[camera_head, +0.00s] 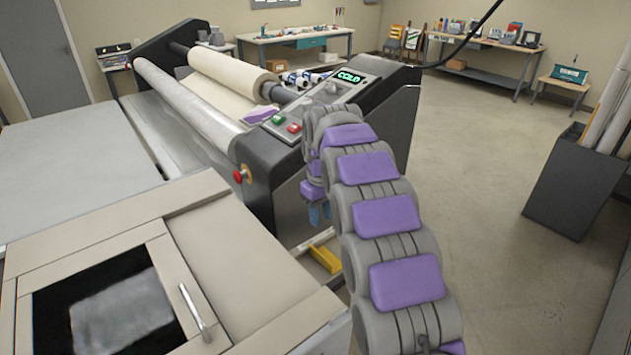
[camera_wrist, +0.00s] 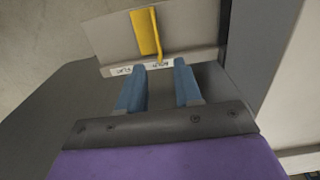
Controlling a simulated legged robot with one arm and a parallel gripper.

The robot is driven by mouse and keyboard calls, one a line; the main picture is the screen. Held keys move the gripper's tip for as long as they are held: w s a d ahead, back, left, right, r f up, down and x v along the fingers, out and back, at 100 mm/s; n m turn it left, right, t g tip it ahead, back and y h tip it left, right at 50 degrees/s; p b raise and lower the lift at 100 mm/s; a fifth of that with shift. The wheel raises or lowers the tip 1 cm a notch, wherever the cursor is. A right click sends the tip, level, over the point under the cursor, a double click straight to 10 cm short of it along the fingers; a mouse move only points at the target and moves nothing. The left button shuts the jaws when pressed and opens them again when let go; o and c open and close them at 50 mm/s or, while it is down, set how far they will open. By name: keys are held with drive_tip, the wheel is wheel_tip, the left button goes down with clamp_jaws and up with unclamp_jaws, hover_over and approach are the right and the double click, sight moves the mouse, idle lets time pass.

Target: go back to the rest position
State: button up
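My arm, grey with purple pads, reaches forward beside the laminator (camera_head: 345,120) in the head view. My gripper (camera_head: 318,214) hangs low by the laminator's near end, mostly hidden behind my own arm. In the wrist view, the two blue fingers of my gripper (camera_wrist: 159,68) stand apart with a clear gap and nothing held between them. Just beyond the fingertips is a grey panel with a yellow lever (camera_wrist: 146,33) and a white label strip (camera_wrist: 150,65). The fingers look very close to the strip; I cannot tell whether they touch it.
A beige cabinet (camera_head: 240,262) with a dark top opening and a metal handle stands at the lower left. A yellow part (camera_head: 325,258) sits low beside the laminator. A dark bin (camera_head: 575,185) holding rolls stands right. Workbenches line the back wall.

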drive_tip(key=shift+s, duration=0.1)
drive_tip(key=s+d+r+m, duration=0.2)
drive_tip(key=s+d, duration=0.1)
drive_tip(key=s, duration=0.8)
drive_tip(key=s+d+r+m+g, duration=0.1)
drive_tip(key=s+d+m, duration=0.15)
drive_tip(key=s, duration=0.85)
drive_tip(key=s+d+r+m, duration=0.1)
drive_tip(key=s+d+r, duration=0.15)
drive_tip(key=s, duration=0.85)
drive_tip(key=s+f+m, duration=0.1)
drive_tip(key=s+f, duration=0.1)
drive_tip(key=s, duration=0.5)
drive_tip(key=s+d+f, duration=0.1)
drive_tip(key=s+f, duration=0.1)
drive_tip(key=s, duration=0.5)
drive_tip(key=shift+f+m+g, duration=0.35)
drive_tip(key=shift+f+g, duration=0.05)
